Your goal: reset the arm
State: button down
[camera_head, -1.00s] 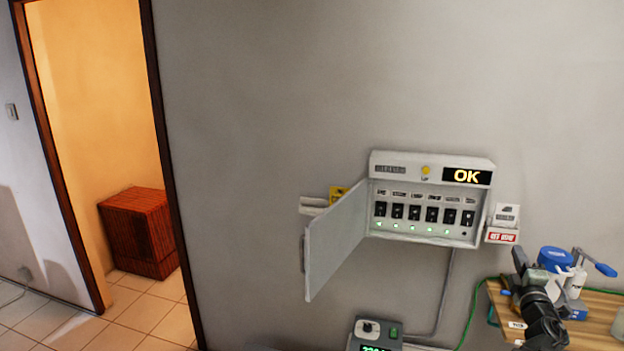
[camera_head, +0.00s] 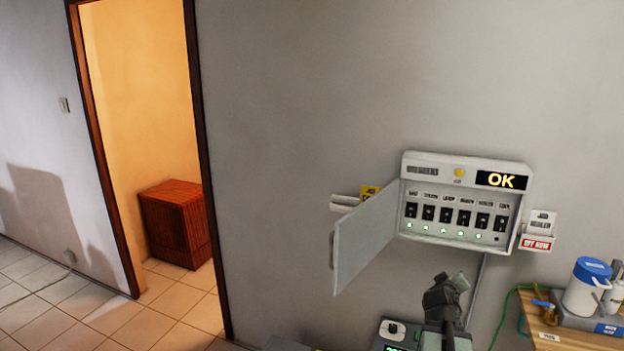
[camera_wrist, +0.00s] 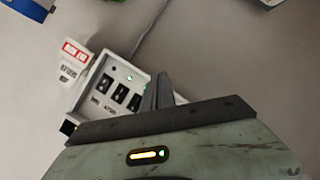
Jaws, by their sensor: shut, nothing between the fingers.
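My gripper shows in the wrist view (camera_wrist: 156,92) with its dark fingers together and nothing between them. In the head view my arm and gripper (camera_head: 459,282) stand folded up below the breaker panel, apart from it as far as I can tell. The panel (camera_head: 515,168) hangs on the wall with its door (camera_head: 365,240) swung open to the left. Its display reads OK, and a row of black switches has green lights under it. The panel also shows tilted behind my fingers in the wrist view (camera_wrist: 107,88).
A grey device with a knob (camera_head: 392,329) stands below the panel. A wooden table (camera_head: 545,325) at the lower right holds a blue-lidded container (camera_head: 588,286). A small sign box (camera_head: 537,242) is beside the panel. An open doorway with a reddish-brown box (camera_head: 175,222) is at the left.

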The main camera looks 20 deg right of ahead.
jog(key=w+a+f+g+y, duration=0.2)
jog(key=a+f+y, duration=0.3)
jog(key=a, duration=0.9)
jog(key=w+a+f+g+y, duration=0.15)
jog(key=a+f, duration=0.55)
jog(key=a, duration=0.7)
jog(key=s+a+f+g+y, duration=0.1)
jog(key=s+a+g+y, duration=0.1)
jog(key=a, duration=0.8)
jog(key=s+a+f+g+y, duration=0.2)
jog(key=s+a, duration=0.3)
jog(key=a, duration=0.5)
jog(key=shift+s+a+n+g, duration=0.25)
jog(key=shift+a+n+g, duration=0.05)
jog(key=shift+n+g, duration=0.15)
jog(key=shift+d, duration=0.1)
